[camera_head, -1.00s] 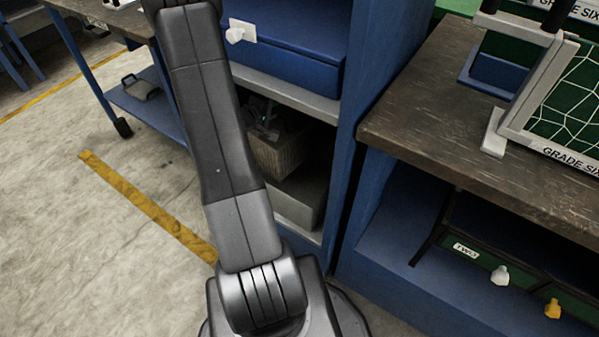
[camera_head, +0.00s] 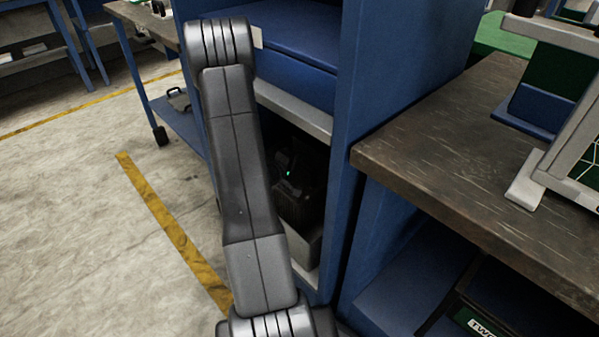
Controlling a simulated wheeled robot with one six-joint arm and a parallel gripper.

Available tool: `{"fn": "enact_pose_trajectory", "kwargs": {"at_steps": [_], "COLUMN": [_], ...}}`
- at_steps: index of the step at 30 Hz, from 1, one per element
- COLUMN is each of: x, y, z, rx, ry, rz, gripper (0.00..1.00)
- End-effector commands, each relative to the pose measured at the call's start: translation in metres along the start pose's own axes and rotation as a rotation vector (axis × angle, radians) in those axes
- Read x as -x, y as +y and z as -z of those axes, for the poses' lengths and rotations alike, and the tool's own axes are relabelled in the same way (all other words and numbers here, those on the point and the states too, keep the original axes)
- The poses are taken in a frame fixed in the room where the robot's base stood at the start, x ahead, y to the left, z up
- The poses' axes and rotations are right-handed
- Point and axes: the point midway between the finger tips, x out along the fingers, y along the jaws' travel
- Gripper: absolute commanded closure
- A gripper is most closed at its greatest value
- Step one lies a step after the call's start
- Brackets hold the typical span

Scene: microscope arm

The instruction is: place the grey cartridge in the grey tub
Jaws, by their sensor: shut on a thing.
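A dark shape with a small green light, which looks like the wrist end of my arm with my gripper (camera_head: 296,190), shows in the shadowed lower opening of the blue cabinet. Its fingers cannot be made out. The grey cartridge is not visible; anything in the jaws is hidden or lost in the dark. A grey box-like thing, perhaps the grey tub (camera_head: 309,246), stands low in the same opening, just below the dark shape. Its left part is hidden behind my arm, and I cannot see inside it.
The blue cabinet's side panel (camera_head: 378,125) and grey shelf edge (camera_head: 300,112) bound the opening. A dark-topped bench (camera_head: 470,150) with a grey-framed stand stands right. A blue bench (camera_head: 175,120) stands back left. The floor with its yellow line (camera_head: 170,230) is clear at left.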

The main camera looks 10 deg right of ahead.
Motion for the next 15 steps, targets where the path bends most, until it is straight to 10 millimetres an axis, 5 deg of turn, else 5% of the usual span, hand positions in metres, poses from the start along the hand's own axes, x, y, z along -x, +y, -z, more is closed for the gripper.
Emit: {"fn": "enact_pose_trajectory", "kwargs": {"at_steps": [4,15], "x": [-0.008,-0.008], "y": [-0.021,-0.022], "z": [-0.001,-0.001], "rx": [0.001,0.000], "ry": [0.001,0.000], "rz": [-0.002,-0.003], "gripper": [1.00,1.00]}}
